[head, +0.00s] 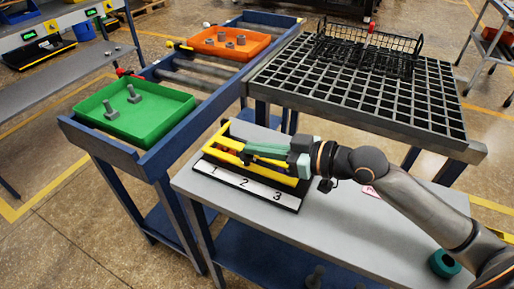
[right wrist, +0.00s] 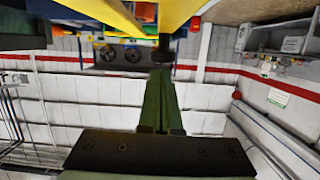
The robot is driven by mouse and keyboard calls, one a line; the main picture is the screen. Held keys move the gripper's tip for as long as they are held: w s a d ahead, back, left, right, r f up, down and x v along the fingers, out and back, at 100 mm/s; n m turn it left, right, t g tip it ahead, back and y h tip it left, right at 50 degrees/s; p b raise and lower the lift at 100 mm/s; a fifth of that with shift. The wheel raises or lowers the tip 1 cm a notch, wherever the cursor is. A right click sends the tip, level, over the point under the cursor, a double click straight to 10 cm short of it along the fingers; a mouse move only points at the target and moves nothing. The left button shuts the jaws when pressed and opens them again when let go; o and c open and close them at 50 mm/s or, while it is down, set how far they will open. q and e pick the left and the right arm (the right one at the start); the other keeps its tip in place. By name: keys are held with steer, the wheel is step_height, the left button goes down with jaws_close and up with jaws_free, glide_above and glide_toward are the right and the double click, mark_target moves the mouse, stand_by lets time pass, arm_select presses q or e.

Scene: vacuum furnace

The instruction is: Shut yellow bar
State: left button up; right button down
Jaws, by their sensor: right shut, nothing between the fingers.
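The yellow bar (head: 262,174) is part of a yellow frame on a black base marked 1, 2, 3 (head: 245,183), on the grey table. One yellow length runs along the front above the numbers, and another crosses the left end. My right gripper (head: 246,152) has green fingers, together and empty. It reaches in from the right over the frame and hides part of its inside. In the right wrist view, the shut fingers (right wrist: 158,85) point up towards yellow parts (right wrist: 105,12) at the top edge. Whether they touch is unclear. My left gripper is out of view.
A black grid rack (head: 350,90) with a wire basket (head: 368,50) stands behind. At left, a blue cart holds a green tray (head: 150,118) and an orange tray (head: 250,45).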

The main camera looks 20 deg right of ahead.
mark_target(257, 168)
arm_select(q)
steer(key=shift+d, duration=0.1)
arm_select(e)
steer(key=shift+f, duration=0.2)
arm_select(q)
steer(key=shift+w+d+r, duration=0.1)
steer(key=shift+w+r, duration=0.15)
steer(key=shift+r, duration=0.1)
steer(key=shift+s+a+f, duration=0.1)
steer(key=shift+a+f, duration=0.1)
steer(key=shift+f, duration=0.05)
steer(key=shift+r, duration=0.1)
arm_select(e)
steer(key=shift+r, duration=0.1)
steer(key=s+d+r+p, duration=0.1)
steer(key=s+r+p, duration=0.1)
steer(key=r, duration=0.1)
steer(key=s+d+r+p, duration=0.1)
steer(key=shift+d+r, duration=0.15)
steer(key=shift+d, duration=0.15)
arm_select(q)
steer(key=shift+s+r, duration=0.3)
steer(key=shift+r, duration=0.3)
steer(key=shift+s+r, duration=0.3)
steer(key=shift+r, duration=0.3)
arm_select(e)
steer(key=v, duration=0.6)
steer(key=shift+r, duration=0.2)
